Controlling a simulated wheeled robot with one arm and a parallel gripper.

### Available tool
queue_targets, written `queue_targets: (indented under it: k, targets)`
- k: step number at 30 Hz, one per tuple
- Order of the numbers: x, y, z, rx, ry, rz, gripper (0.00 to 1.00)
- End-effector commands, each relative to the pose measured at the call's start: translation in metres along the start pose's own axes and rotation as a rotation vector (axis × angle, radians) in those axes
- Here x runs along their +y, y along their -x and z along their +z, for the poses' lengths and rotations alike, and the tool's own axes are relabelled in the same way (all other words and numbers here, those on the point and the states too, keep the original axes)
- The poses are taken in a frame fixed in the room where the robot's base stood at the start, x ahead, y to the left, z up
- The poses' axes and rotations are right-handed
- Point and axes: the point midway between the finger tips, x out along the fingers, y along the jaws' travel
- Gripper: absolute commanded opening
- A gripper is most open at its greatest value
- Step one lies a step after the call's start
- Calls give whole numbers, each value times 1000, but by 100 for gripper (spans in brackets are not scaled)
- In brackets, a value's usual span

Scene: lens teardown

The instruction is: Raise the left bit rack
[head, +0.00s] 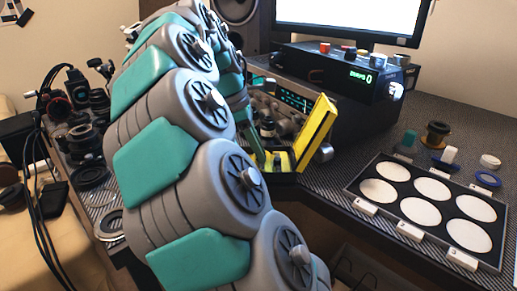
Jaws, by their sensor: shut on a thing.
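A yellow and black rack-like piece (315,132), which looks like the left bit rack, is tilted steeply near the middle of the head view, in front of the black instrument. My gripper (273,160) is at its lower left, at the end of my grey and teal arm, and is shut on it. The fingers are small and partly hidden, so the exact contact does not show. Whether the rack is clear of the bench cannot be told. I cannot make out a second bit rack; my arm covers much of the bench.
A black instrument (345,75) with a lit green display stands behind, below a monitor (352,18). At right, a black tray (402,208) holds several white discs. Spools and rings stand behind it. Lens rings (88,178) and cables crowd the left bench.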

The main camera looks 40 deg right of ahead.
Motion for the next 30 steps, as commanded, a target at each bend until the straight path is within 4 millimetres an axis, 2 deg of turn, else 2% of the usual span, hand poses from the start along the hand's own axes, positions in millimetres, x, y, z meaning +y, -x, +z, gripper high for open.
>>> queue_targets:
  k: [3, 16, 30]
  targets:
    - [0, 0, 0, 0, 0, 0, 0]
    - [0, 0, 1, 14, 0, 1, 0]
    - [0, 2, 11, 217, 0, 4, 0]
